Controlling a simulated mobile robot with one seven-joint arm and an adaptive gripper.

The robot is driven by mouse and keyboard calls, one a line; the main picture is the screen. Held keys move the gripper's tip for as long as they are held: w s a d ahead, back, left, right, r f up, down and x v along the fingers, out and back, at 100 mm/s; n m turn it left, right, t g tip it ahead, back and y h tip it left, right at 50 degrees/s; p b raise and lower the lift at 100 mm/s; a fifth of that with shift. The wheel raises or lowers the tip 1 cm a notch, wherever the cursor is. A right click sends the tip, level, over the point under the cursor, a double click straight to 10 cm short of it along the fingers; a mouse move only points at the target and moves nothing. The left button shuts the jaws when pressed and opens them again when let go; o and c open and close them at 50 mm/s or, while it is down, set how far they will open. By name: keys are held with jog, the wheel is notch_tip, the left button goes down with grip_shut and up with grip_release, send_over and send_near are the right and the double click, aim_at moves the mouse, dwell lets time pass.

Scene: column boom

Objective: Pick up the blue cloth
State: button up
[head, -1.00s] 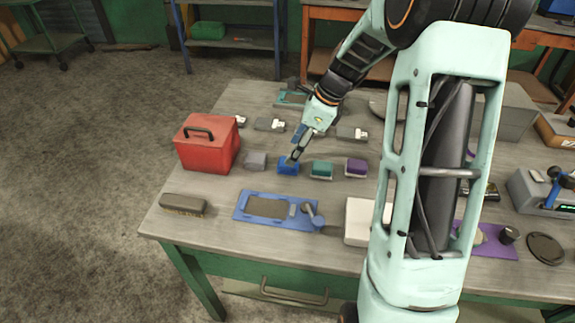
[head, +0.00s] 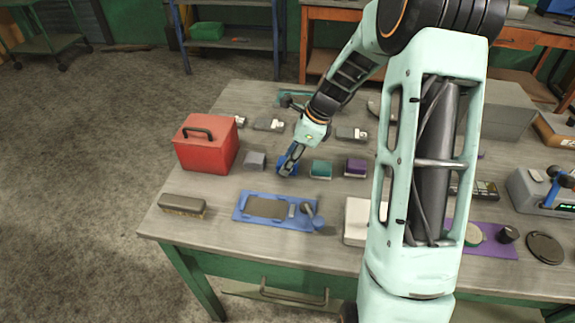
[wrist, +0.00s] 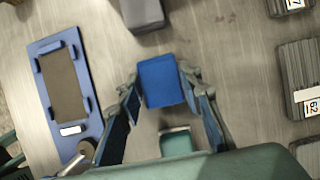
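The blue cloth (wrist: 161,82) looks like a small folded blue block on the table. In the head view the blue cloth (head: 281,164) is partly hidden behind my gripper (head: 289,166). In the wrist view my gripper (wrist: 160,85) is open, with one finger on each side of the cloth near its edges. I cannot tell whether the fingers touch it. The cloth appears to rest on the table.
A grey block (head: 255,160) sits left of the cloth and a teal one (head: 321,169) to its right, with a purple one (head: 355,168) beyond. A red box (head: 207,146) stands further left. A blue tray (head: 240,206) lies in front.

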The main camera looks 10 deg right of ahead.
jog(key=c, duration=0.3)
jog(key=shift+c, duration=0.2)
jog(key=shift+r, duration=0.1)
jog(key=shift+r, duration=0.3)
notch_tip(320, 180, up, 2)
jog(key=shift+w+r, duration=0.1)
jog(key=s+d+r, duration=0.6)
jog(key=s+r, duration=0.4)
jog(key=s, duration=0.2)
jog(key=shift+s+d, duration=0.25)
jog(key=shift+d, duration=0.15)
